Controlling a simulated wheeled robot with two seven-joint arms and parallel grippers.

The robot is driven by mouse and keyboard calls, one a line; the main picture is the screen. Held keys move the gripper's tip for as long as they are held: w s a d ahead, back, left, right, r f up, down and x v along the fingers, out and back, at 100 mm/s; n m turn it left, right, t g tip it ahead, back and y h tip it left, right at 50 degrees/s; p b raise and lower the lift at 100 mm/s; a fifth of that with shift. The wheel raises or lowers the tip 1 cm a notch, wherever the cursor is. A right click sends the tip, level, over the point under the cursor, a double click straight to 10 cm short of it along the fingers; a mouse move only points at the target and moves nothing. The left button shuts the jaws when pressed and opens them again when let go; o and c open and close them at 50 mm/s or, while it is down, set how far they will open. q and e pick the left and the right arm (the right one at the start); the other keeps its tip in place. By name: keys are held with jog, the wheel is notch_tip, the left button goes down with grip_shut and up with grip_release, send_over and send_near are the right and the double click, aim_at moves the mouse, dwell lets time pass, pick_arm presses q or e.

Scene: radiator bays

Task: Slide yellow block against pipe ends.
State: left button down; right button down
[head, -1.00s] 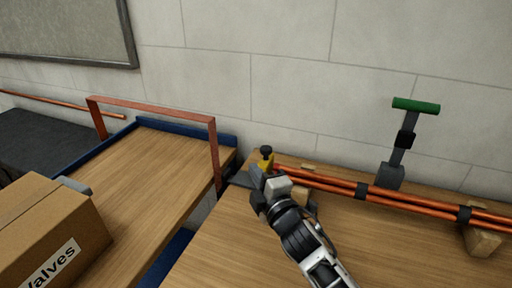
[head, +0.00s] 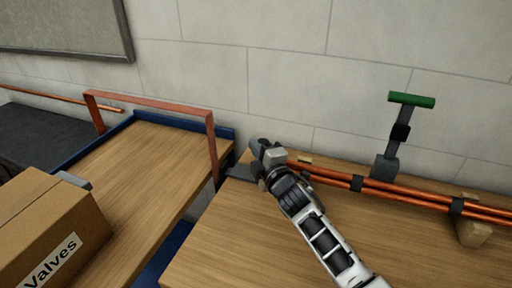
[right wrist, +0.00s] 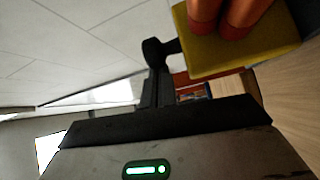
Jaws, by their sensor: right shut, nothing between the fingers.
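My right gripper (head: 262,150) is shut and empty, and hides the block in that view. In the right wrist view its fingers (right wrist: 155,90) lie close beside the block and knob. My left gripper is not in view.
A grey stand with a green handle (head: 411,99) rises behind the pipes, and a wooden support (head: 474,232) holds them at right. A red frame (head: 150,105) arches over the left table. A cardboard box (head: 45,225) stands at lower left. The bench front (head: 240,240) is clear.

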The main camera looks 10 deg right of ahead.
jog(key=shift+s+d+p, duration=0.3)
jog(key=shift+s+d, duration=0.05)
jog(key=shift+d, duration=0.5)
jog(key=shift+a, duration=0.1)
jog(key=a, duration=0.4)
jog(key=b+v, duration=0.1)
jog(key=v, duration=0.8)
jog(key=shift+s+r, duration=0.25)
jog(key=shift+s, duration=0.1)
